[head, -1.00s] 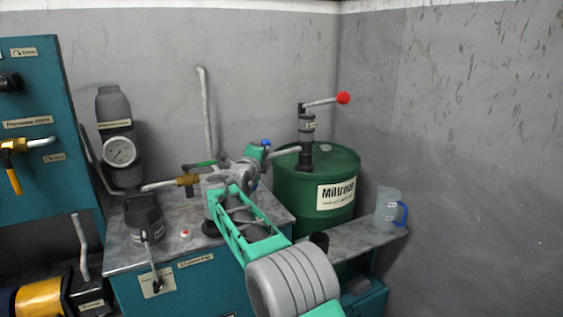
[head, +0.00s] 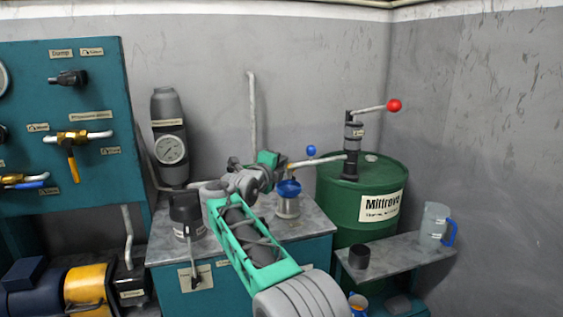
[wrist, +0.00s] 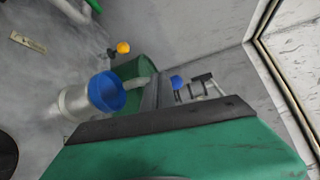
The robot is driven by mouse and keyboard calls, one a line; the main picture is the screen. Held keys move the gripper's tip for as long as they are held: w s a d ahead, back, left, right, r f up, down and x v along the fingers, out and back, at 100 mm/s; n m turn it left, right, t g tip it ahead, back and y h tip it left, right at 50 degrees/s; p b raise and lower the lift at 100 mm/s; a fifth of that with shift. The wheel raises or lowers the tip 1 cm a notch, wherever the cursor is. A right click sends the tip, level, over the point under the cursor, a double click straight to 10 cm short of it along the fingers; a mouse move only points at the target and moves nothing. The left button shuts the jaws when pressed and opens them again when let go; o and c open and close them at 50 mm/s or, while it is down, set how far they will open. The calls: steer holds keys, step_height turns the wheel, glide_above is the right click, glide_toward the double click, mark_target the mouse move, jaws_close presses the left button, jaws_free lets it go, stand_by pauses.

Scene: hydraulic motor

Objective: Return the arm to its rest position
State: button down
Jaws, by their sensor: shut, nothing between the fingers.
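My arm reaches up from the bottom middle of the head view, over the steel workbench (head: 325,228). My gripper (head: 268,168) is at its far end, small and partly hidden by my wrist. It is shut and empty, held above the bench. A metal cup with a blue funnel top (head: 288,190) stands on the bench just right of and below my gripper. In the wrist view, my green gripper housing fills the lower part. The cup's blue top (wrist: 106,92) shows beyond it on the left, with nothing held.
A green barrel (head: 330,195) with a hand pump stands at right. A side shelf (head: 385,262) holds a black cup (head: 359,256) and a clear jug (head: 432,225). A gauge (head: 170,149) and dark can (head: 187,214) are left of my arm. A teal valve panel (head: 85,100) stands far left.

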steer(key=s+d+n+g+y+p, duration=0.3)
steer(key=s+d+n+p, duration=0.15)
steer(key=s+n, duration=0.3)
steer(key=s+d+n+g+y+p, duration=0.2)
steer(key=s+d+n+p, duration=0.3)
steer(key=s, duration=0.4)
steer(key=s+f+n+g+y+p, duration=0.1)
steer(key=s+f+n, duration=0.4)
steer(key=s, duration=1)
steer(key=s+f+n+g+y+p, duration=0.2)
steer(key=s+f+n+g+p, duration=0.2)
steer(key=s+n, duration=0.4)
steer(key=s+f+g, duration=0.1)
steer(key=s+g, duration=0.1)
steer(key=s, duration=0.5)
steer(key=shift+s+a+f, duration=0.2)
steer(key=shift+s+a, duration=0.15)
